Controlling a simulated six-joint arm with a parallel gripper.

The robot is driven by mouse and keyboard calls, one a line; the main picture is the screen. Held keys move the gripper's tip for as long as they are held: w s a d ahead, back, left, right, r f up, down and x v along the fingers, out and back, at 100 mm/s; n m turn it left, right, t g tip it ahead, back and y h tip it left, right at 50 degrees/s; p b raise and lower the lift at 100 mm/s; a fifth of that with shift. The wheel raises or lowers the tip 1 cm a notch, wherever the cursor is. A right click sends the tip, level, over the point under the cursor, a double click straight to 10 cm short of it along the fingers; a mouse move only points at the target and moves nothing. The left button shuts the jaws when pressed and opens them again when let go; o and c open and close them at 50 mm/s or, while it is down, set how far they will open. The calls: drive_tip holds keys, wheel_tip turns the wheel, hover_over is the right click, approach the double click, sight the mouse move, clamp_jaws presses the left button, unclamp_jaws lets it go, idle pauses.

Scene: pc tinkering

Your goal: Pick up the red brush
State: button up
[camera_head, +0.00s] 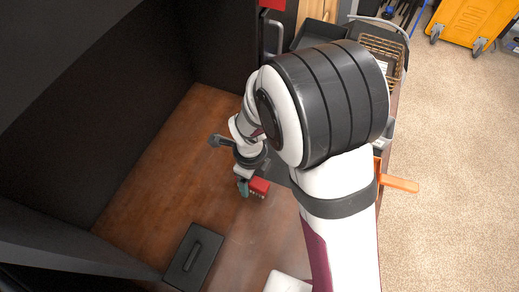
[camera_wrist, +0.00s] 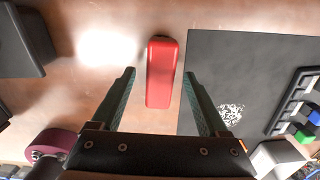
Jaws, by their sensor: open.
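The red brush (camera_wrist: 161,75) lies on the brown table surface (camera_wrist: 95,85), its long side running away from my gripper in the wrist view. My gripper (camera_wrist: 158,75) is open, with one green finger on each side of the brush and gaps showing between. Whether the fingers are at the brush's height cannot be told. In the head view the red brush (camera_head: 259,186) shows partly beside a teal fingertip of my gripper (camera_head: 244,187); my arm hides much of the area around it.
A dark flat panel (camera_wrist: 235,65) lies right of the brush in the wrist view. A black box with a handle (camera_head: 193,258) sits on the table at the front. Dark walls stand at left and back. An orange object (camera_head: 401,184) sticks out at the table's right edge.

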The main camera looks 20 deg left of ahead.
wheel_tip(320, 180, down, 2)
drive_tip(key=shift+f, duration=0.1)
clamp_jaws()
idle(0.4)
wheel_tip(320, 180, up, 4)
drive_tip(key=shift+w+d+r, duration=0.1)
drive_tip(key=shift+r, duration=0.15)
drive_tip(key=w+d+r, duration=0.2)
drive_tip(key=d+r, duration=0.4)
drive_tip(key=d, duration=0.5)
drive_tip(key=shift+w+r, duration=0.25)
drive_tip(key=shift+w, duration=0.05)
drive_tip(key=shift+d, duration=0.1)
